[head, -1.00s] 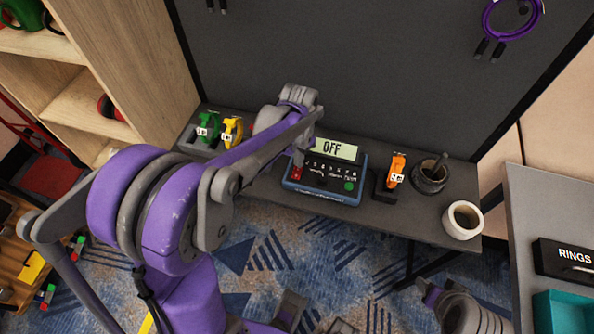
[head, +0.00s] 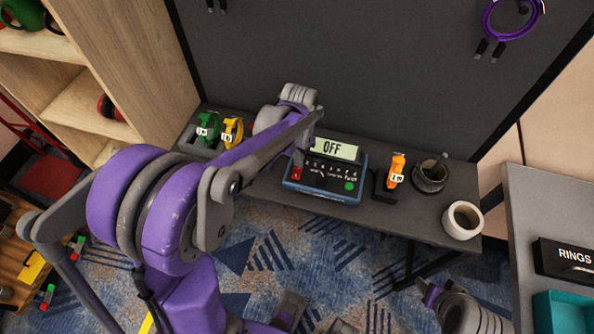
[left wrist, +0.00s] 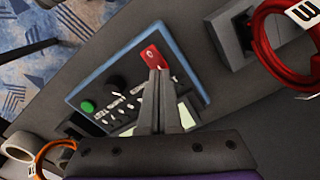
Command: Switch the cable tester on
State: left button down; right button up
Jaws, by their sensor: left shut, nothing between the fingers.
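The cable tester (head: 322,193) is a blue-edged box with a dark face on the narrow dark table, and its display (head: 335,149) reads OFF. It has a red rocker switch (left wrist: 153,57), a dark knob (left wrist: 118,82) and a green button (left wrist: 88,106). My left gripper (left wrist: 160,72) is shut and empty, with its fingertips at the edge of the red switch. I cannot tell whether they touch it. The fingers cover part of the tester's face and display in the left wrist view.
Left of the tester stand green (head: 208,130) and yellow (head: 232,130) cable coils. To its right are an orange coil (head: 397,168) on a stand, a dark pot (head: 430,178) and a white roll (head: 462,220). A dark panel rises behind. A red coil (left wrist: 268,55) is near the gripper.

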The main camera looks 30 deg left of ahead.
pick_arm(q)
jog(key=shift+f+b, duration=0.7)
jog(key=shift+f, duration=0.2)
dwell(0.6)
jog(key=shift+r+p, duration=2.3)
jog(key=shift+r, duration=1.3)
jog(key=shift+f, duration=0.1)
jog(key=s+d+r+n+t, duration=0.1)
jog(key=s+d+r+t, duration=0.1)
jog(key=s, duration=0.5)
jog(key=s+d+r+n+t, duration=0.1)
jog(key=s+d+n+t, duration=0.1)
jog(key=s, duration=0.6)
jog(key=d+t, duration=0.1)
jog(key=d, duration=0.1)
jog(key=shift+s+d+r+p, duration=0.3)
jog(key=shift+d+r+p, duration=0.05)
jog(key=shift+d+p, duration=0.05)
